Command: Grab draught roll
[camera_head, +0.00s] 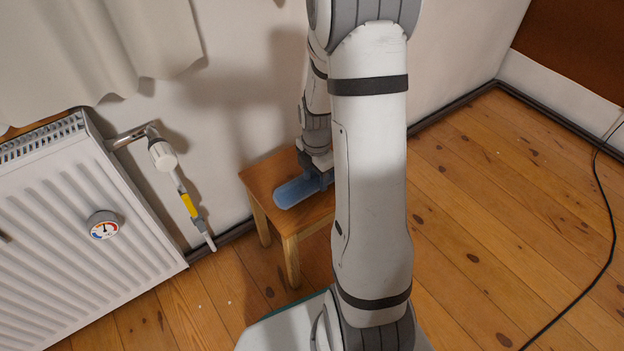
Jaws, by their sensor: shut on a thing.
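A blue draught roll (296,191) lies on or just above the top of a small wooden stool (262,180); I cannot tell whether it still touches the wood. My gripper (322,174) is at the roll's right end, shut on it. The roll's left end sticks out free. My own white arm stands in front and hides the right part of the stool and much of the gripper.
A white radiator (80,225) with a round dial and a valve pipe (187,200) stands left of the stool. A curtain (95,50) hangs above it. The wall is close behind the stool. A black cable (606,215) crosses the clear plank floor at right.

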